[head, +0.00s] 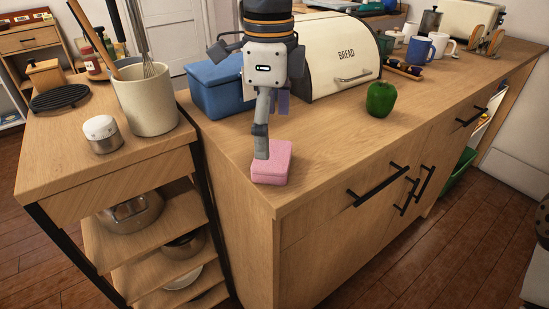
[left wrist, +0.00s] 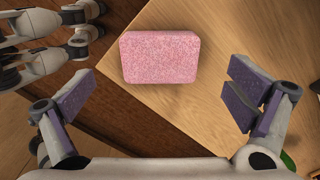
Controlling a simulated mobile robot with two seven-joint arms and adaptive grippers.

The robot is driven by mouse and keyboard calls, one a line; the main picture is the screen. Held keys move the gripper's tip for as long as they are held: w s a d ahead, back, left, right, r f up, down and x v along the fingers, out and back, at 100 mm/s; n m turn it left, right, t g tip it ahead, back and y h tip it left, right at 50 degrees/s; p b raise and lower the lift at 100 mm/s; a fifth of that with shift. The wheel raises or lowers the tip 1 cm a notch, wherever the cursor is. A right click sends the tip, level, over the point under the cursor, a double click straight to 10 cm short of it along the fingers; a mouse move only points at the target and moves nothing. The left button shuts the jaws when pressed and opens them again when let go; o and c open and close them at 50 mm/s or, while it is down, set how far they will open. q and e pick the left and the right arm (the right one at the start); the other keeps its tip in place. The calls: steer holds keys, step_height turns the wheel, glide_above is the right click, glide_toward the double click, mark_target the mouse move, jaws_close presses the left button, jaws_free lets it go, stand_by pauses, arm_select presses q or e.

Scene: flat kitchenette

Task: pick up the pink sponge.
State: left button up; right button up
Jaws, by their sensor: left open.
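The pink sponge (head: 273,168) lies flat on the wooden counter (head: 330,150), near its front left corner. In the left wrist view the sponge (left wrist: 162,57) sits at the top centre, beyond the fingertips and roughly midway across the gap. My left gripper (head: 268,130) points down above the sponge. One finger overlaps the sponge in the head view; I cannot tell if it touches. In the left wrist view my left gripper (left wrist: 158,103) has its purple-padded fingers wide apart, with nothing between them. My right gripper is not recognisable in either view.
Behind are a blue container (head: 216,88) and a bread box (head: 335,50). On the neighbouring left unit are a utensil crock (head: 150,100) and a shaker (head: 102,133). The counter between sponge and apple is clear.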

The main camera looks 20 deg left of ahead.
mark_target(273, 154)
arm_select(q)
step_height(273, 154, down, 5)
steer(key=shift+d+f, duration=0.1)
steer(key=shift+d, duration=0.05)
steer(key=c, duration=0.8)
steer(key=shift+c, duration=0.2)
